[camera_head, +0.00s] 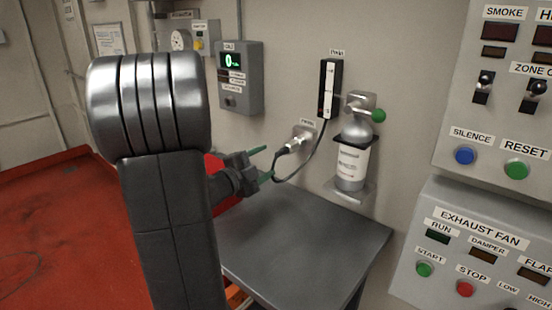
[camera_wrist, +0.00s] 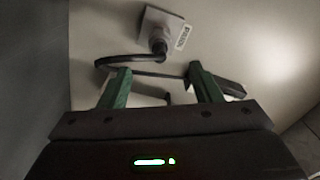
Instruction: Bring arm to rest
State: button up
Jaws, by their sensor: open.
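My gripper (camera_head: 262,164) is in the middle of the head view, above a grey table and in front of the wall. Its two green fingers stand apart with nothing between them. In the wrist view my gripper (camera_wrist: 160,88) is also open and empty. Beyond the fingers, a plug (camera_wrist: 158,42) sits in a wall socket plate, and its dark cable runs behind the fingertips. In the head view the plug (camera_head: 292,145) is just right of the fingertips. My arm's large grey links fill the left middle and hide part of the scene.
The grey table (camera_head: 300,235) has a bare top. A bottle (camera_head: 351,162) with a green knob stands on a wall bracket, beside a black wall unit (camera_head: 329,88). A grey gauge box (camera_head: 240,78) is on the wall. Control panels (camera_head: 480,245) stand at right. Red floor (camera_head: 50,230) is open at left.

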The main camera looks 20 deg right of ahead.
aim_at(284, 151)
jog(key=shift+v, duration=1.2)
jog(key=shift+d, duration=0.1)
jog(key=p+x, duration=0.1)
jog(key=x, duration=1.2)
jog(key=shift+w+d+p, duration=0.25)
jog(key=shift+d+p, duration=0.05)
jog(key=shift+p, duration=0.05)
jog(key=shift+s+a, duration=0.2)
jog(key=shift+a, duration=0.1)
jog(key=shift+a, duration=0.1)
